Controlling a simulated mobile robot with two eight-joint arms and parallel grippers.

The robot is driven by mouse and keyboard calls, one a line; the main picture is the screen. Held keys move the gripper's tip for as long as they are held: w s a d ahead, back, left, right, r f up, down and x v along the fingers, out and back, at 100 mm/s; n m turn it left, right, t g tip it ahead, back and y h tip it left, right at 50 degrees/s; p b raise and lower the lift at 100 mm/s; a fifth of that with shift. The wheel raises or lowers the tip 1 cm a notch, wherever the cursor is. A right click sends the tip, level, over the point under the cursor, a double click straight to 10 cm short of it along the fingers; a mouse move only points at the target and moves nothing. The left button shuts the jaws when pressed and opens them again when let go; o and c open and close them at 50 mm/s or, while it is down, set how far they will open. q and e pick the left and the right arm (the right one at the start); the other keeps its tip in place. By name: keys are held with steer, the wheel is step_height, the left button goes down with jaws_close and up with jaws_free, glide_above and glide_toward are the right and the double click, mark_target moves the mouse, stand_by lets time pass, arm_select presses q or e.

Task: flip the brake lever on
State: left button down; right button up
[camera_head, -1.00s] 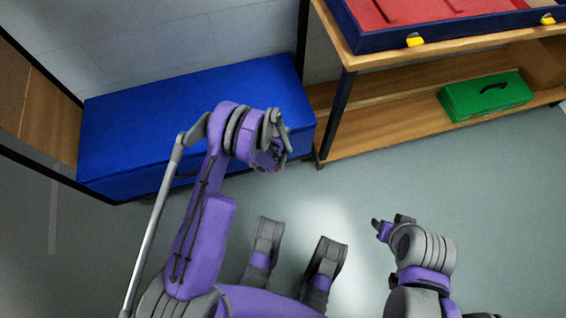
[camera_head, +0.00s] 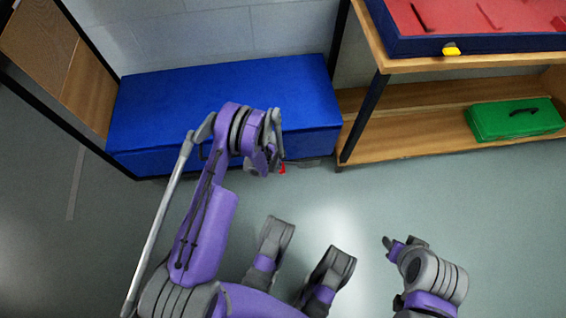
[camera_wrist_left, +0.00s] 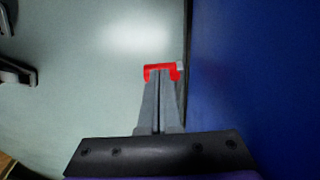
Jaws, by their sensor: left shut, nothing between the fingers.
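The brake lever (camera_head: 282,169) is a small red piece low at the front of the blue chest, close to the floor. In the left wrist view the red lever (camera_wrist_left: 161,68) shows as a bar with short bent ends, just beyond my fingertips. My left gripper (camera_wrist_left: 158,82) is shut and empty, its fingers side by side and pointing at the lever. They overlap its lower edge in the picture; I cannot tell whether they touch it. My right gripper (camera_head: 392,246) hangs over open floor, far from the lever; its opening is unclear.
The blue chest (camera_head: 210,92) stands against the wall, and its side fills the right of the left wrist view. A wooden shelf (camera_head: 400,140) with a green case (camera_head: 500,122) stands to its right. The floor in front is clear.

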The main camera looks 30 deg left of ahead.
arm_select(q)
steer(key=shift+s+a+f, duration=0.25)
steer(key=shift+f, duration=0.2)
steer(key=shift+s+a, duration=0.1)
stand_by(0.4)
